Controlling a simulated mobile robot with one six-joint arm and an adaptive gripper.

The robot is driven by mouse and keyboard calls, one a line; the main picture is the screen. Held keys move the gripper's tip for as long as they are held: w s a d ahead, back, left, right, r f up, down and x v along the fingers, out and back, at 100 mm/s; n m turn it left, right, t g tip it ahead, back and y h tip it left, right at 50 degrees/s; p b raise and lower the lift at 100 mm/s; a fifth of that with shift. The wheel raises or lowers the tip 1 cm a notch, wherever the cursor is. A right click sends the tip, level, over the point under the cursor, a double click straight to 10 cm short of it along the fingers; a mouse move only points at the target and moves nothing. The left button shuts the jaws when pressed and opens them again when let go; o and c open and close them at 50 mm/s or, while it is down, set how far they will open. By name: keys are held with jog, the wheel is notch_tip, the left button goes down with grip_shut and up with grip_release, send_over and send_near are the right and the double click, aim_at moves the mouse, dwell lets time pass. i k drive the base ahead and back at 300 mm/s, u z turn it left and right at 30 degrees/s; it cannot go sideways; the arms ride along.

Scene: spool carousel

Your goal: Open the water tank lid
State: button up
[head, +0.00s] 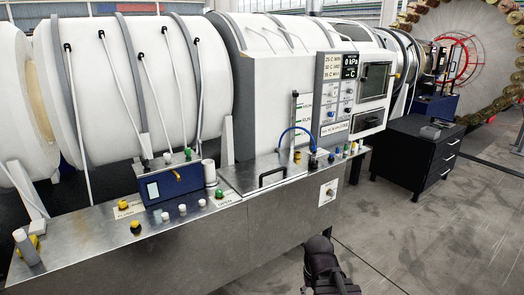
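The water tank lid appears to be the flat steel panel (240,181) set in the top of the long metal bench, with a black bar handle (272,176) on it. It lies level with the bench top and looks closed. My dark arm end with my gripper (325,280) shows at the bottom edge, right of centre, in front of the bench and apart from the lid. Its fingers are not clear, so I cannot tell whether it is open or shut.
A blue control box (175,182) and several coloured knobs stand on the bench left of the lid. A blue hose (296,130) arches behind the handle. A black drawer cabinet (418,153) stands at the right. The grey floor (420,240) before it is clear.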

aim_at(249, 178)
jog(key=u, duration=0.15)
jog(key=i, duration=0.85)
jog(key=u, duration=0.55)
jog(key=i, duration=0.85)
jog(key=u, duration=0.25)
